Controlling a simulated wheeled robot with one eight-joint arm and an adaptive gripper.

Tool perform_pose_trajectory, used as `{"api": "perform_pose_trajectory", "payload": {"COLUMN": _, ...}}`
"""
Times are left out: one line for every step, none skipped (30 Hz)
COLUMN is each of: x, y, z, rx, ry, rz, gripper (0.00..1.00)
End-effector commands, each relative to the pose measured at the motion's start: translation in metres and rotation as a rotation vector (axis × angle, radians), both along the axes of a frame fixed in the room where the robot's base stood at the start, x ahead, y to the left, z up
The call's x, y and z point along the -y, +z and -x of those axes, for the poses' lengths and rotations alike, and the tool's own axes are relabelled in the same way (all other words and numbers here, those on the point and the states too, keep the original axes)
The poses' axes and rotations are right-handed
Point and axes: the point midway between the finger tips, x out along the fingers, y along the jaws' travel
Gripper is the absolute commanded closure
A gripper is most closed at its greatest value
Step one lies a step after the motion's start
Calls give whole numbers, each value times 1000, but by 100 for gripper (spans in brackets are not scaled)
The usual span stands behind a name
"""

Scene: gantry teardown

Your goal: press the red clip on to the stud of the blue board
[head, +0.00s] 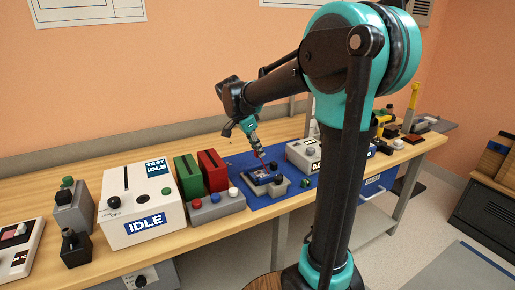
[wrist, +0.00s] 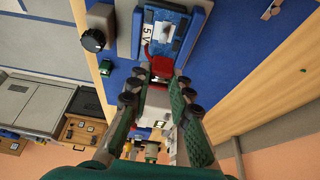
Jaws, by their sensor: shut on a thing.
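My gripper (wrist: 160,79) is shut on the red clip (wrist: 161,66), which shows between the fingertips in the wrist view. In the head view my gripper (head: 261,154) points down over the blue board (head: 259,174) on the blue mat. A thin red piece rises beside the label. The stud cannot be made out, and I cannot tell whether the clip touches the board.
A black knob (wrist: 93,40) stands left of the holder in the wrist view. In the head view a white "IDLE" box (head: 150,205), green and red blocks (head: 213,170) and a button box (head: 216,207) stand to the left. A grey-white box (head: 304,155) stands close on the right.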

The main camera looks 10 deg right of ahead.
Motion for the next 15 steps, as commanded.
{"api": "perform_pose_trajectory", "payload": {"x": 0, "y": -3, "z": 0, "rx": 0, "ry": 0, "rz": 0, "gripper": 100}}
{"api": "perform_pose_trajectory", "payload": {"x": 0, "y": -6, "z": 0, "rx": 0, "ry": 0, "rz": 0, "gripper": 100}}
{"api": "perform_pose_trajectory", "payload": {"x": 0, "y": -9, "z": 0, "rx": 0, "ry": 0, "rz": 0, "gripper": 100}}
{"api": "perform_pose_trajectory", "payload": {"x": 0, "y": -11, "z": 0, "rx": 0, "ry": 0, "rz": 0, "gripper": 100}}
{"api": "perform_pose_trajectory", "payload": {"x": 0, "y": -14, "z": 0, "rx": 0, "ry": 0, "rz": 0, "gripper": 100}}
{"api": "perform_pose_trajectory", "payload": {"x": 0, "y": -18, "z": 0, "rx": 0, "ry": 0, "rz": 0, "gripper": 100}}
{"api": "perform_pose_trajectory", "payload": {"x": 0, "y": -21, "z": 0, "rx": 0, "ry": 0, "rz": 0, "gripper": 100}}
{"api": "perform_pose_trajectory", "payload": {"x": 0, "y": -23, "z": 0, "rx": 0, "ry": 0, "rz": 0, "gripper": 100}}
{"api": "perform_pose_trajectory", "payload": {"x": 0, "y": -27, "z": 0, "rx": 0, "ry": 0, "rz": 0, "gripper": 100}}
{"api": "perform_pose_trajectory", "payload": {"x": 0, "y": -30, "z": 0, "rx": 0, "ry": 0, "rz": 0, "gripper": 100}}
{"api": "perform_pose_trajectory", "payload": {"x": 0, "y": -32, "z": 0, "rx": 0, "ry": 0, "rz": 0, "gripper": 100}}
{"api": "perform_pose_trajectory", "payload": {"x": 0, "y": -35, "z": 0, "rx": 0, "ry": 0, "rz": 0, "gripper": 100}}
{"api": "perform_pose_trajectory", "payload": {"x": 0, "y": -37, "z": 0, "rx": 0, "ry": 0, "rz": 0, "gripper": 100}}
{"api": "perform_pose_trajectory", "payload": {"x": 0, "y": -39, "z": 0, "rx": 0, "ry": 0, "rz": 0, "gripper": 100}}
{"api": "perform_pose_trajectory", "payload": {"x": 0, "y": -42, "z": 0, "rx": 0, "ry": 0, "rz": 0, "gripper": 100}}
